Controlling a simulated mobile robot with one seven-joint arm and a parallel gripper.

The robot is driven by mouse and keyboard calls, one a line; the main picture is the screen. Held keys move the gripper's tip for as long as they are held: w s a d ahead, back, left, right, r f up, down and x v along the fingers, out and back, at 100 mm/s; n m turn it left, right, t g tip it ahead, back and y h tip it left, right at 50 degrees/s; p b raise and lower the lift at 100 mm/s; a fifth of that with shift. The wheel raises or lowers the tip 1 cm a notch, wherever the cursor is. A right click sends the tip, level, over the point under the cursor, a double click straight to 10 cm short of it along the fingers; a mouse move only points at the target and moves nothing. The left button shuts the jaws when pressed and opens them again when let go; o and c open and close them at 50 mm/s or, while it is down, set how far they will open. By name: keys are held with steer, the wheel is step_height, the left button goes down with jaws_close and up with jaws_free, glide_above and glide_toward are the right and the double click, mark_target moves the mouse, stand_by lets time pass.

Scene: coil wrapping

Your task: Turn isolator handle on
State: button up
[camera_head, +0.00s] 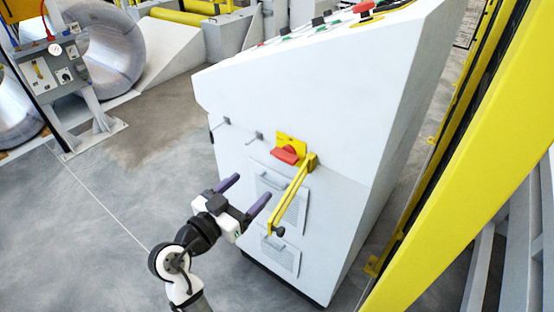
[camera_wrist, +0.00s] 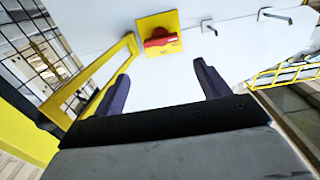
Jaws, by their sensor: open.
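The isolator handle (camera_head: 287,155) is a red knob on a yellow plate (camera_head: 291,139) on the side of a white control cabinet (camera_head: 300,95). The red handle also shows in the wrist view (camera_wrist: 161,38), ahead of the fingers and near the middle; it looks roughly lengthwise across its plate there. A yellow hinged bar (camera_head: 288,200) hangs from beside the plate, with a dark knob at its lower end. My gripper (camera_head: 245,190) is open and empty, with purple fingers, lower left of the handle and apart from it. In the wrist view my fingers (camera_wrist: 160,85) stand wide apart.
Two small hook handles (camera_head: 255,136) stick out of the cabinet left of the plate. Vents (camera_head: 284,255) sit below. A yellow post (camera_head: 455,150) stands at the right. Another control box (camera_head: 50,75) and large metal coils (camera_head: 105,45) are at the left. The floor between is clear.

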mark_target(281, 158)
steer(key=p+x, duration=0.3)
steer(key=x, duration=0.9)
steer(key=shift+w+r+p, duration=0.1)
steer(key=shift+r+p, duration=0.05)
steer(key=shift+p, duration=0.15)
steer(key=shift+w+d, duration=0.25)
steer(key=shift+w, duration=0.15)
steer(key=c, duration=0.7)
